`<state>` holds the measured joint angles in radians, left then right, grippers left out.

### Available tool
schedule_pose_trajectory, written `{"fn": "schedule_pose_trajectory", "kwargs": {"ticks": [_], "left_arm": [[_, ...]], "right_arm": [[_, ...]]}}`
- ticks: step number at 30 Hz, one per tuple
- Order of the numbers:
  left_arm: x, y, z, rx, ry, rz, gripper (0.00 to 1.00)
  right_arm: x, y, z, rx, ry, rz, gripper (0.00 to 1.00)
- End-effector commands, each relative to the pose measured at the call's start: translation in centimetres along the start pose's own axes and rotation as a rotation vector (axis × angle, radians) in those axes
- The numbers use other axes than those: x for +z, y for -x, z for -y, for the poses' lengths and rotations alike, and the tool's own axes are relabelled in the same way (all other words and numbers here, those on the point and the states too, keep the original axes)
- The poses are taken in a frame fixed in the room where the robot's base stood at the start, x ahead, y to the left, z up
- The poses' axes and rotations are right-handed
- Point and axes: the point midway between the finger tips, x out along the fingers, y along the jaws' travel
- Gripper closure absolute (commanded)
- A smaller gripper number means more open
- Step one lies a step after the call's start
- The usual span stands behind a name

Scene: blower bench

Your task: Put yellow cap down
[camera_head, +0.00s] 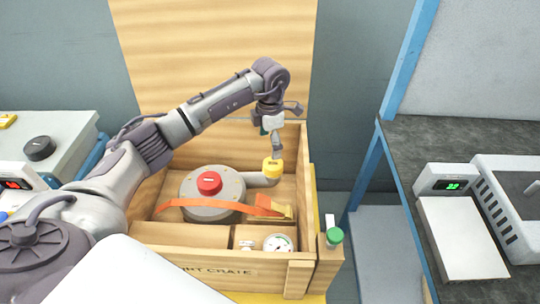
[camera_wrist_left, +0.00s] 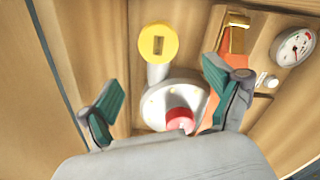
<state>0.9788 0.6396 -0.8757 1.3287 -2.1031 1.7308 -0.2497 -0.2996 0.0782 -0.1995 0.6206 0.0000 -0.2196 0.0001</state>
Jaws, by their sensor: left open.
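The yellow cap (camera_head: 272,167) is at the end of the grey pipe of the blower (camera_head: 212,205) inside the wooden crate. In the left wrist view the yellow cap (camera_wrist_left: 158,43) shows from above as a disc with a dark slot, between and beyond my fingers. My left gripper (camera_head: 272,141) is above the cap in the head view. In the left wrist view my left gripper (camera_wrist_left: 166,103) has its green-padded fingers spread wide, with nothing between the pads. My right gripper is not in view.
The crate's raised lid (camera_head: 215,50) stands behind. A red knob (camera_head: 209,183), orange strap (camera_head: 235,208) and gauge (camera_head: 278,244) are in the crate. A scale (camera_head: 460,238) sits on the dark right bench.

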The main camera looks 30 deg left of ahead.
Motion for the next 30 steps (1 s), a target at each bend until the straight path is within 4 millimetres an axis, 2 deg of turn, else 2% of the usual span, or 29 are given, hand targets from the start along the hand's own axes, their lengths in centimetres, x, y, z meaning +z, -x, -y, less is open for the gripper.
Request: {"fn": "schedule_pose_trajectory", "kwargs": {"ticks": [3, 9, 27, 30], "left_arm": [[0.1, 2.4, -0.1, 0.003, -0.001, 0.002, 0.09], [0.0, 4.8, 0.0, 0.001, 0.0, 0.0, 0.09], [0.0, 5.3, 0.0, -0.001, 0.0, -0.001, 0.09], [0.0, 6.2, 0.0, 0.0, 0.0, 0.0, 0.09]], "right_arm": [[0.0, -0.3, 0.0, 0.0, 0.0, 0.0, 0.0], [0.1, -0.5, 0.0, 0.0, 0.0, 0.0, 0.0], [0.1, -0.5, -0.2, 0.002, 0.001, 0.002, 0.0], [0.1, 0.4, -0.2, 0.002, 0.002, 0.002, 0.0]]}}
